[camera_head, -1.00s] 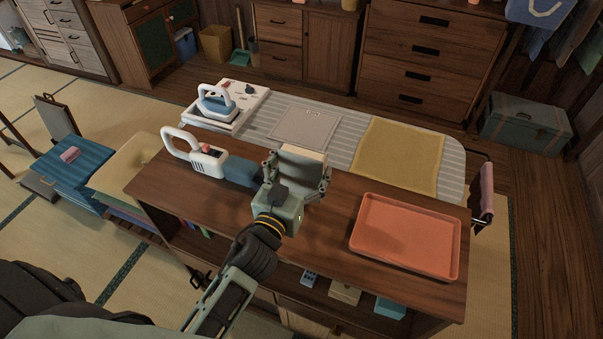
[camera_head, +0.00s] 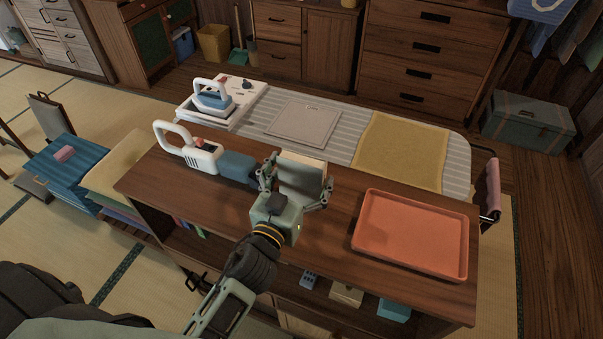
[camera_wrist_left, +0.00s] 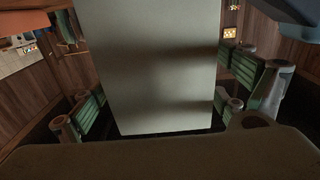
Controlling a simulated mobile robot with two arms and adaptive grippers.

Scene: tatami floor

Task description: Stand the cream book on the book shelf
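The cream book (camera_head: 303,163) is held upright between the fingers of my left gripper (camera_head: 297,185), above the brown wooden unit. In the left wrist view, the book's pale broad face (camera_wrist_left: 155,65) fills the middle, with green finger pads close against both side edges. The gripper hides much of the book in the head view. The brown unit (camera_head: 205,195) has a flat top and open compartments below, with coloured book-like spines (camera_head: 190,228) at the left; I take it as the book shelf. My right gripper is not in view.
On the unit's top are a handheld vacuum (camera_head: 190,152) at left and an orange tray (camera_head: 372,237) at right. Small boxes (camera_head: 346,293) sit in the compartment below. Behind stands an ironing board (camera_head: 345,140) with an iron (camera_head: 212,97). The top's front middle is clear.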

